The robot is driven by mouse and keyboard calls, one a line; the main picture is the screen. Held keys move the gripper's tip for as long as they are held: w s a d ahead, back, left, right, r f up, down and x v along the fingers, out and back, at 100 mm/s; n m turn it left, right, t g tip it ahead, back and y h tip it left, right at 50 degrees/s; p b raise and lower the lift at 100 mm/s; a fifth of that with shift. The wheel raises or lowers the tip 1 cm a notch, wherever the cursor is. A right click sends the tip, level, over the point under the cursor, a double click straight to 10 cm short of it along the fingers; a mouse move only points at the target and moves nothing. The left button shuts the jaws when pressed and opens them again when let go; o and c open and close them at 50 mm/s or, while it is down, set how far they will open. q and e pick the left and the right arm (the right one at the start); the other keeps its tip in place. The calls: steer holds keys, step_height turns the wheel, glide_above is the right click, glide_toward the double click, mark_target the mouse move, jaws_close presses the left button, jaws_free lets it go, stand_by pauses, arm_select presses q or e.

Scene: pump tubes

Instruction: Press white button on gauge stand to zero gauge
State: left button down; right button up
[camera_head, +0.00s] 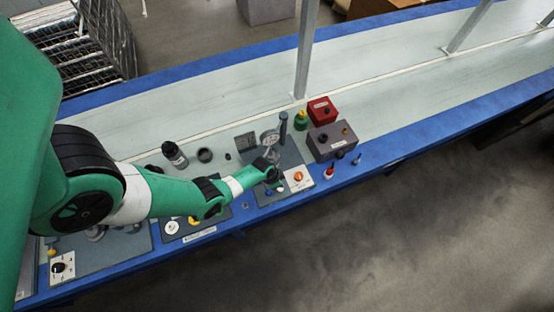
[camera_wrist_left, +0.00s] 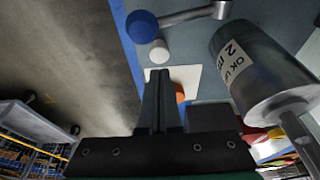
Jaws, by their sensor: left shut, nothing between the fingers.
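The gauge stand (camera_head: 285,158) stands near the front edge of the bench, with a round gauge (camera_head: 269,138) at its top. Its white button (camera_head: 280,189) shows in the wrist view (camera_wrist_left: 160,51), beside a blue knob (camera_wrist_left: 141,26). My left gripper (camera_wrist_left: 158,73) is shut and empty. Its fingertips appear just short of the white button in the wrist view; I cannot tell whether they touch it. In the head view my left gripper (camera_head: 274,180) is over the stand's front part. My right gripper is not in view.
An orange knob (camera_head: 298,176) on a white plate is beside the gripper. A grey cylinder (camera_wrist_left: 262,75) with a label is close to the fingers in the wrist view. A grey box (camera_head: 325,146) and a red box (camera_head: 322,110) stand to the right. The bench farther right is clear.

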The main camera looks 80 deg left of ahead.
mark_target(280, 189)
arm_select(q)
steer(key=shift+s+f+b, duration=0.1)
steer(key=shift+f+b, duration=0.4)
steer(key=shift+f, duration=0.85)
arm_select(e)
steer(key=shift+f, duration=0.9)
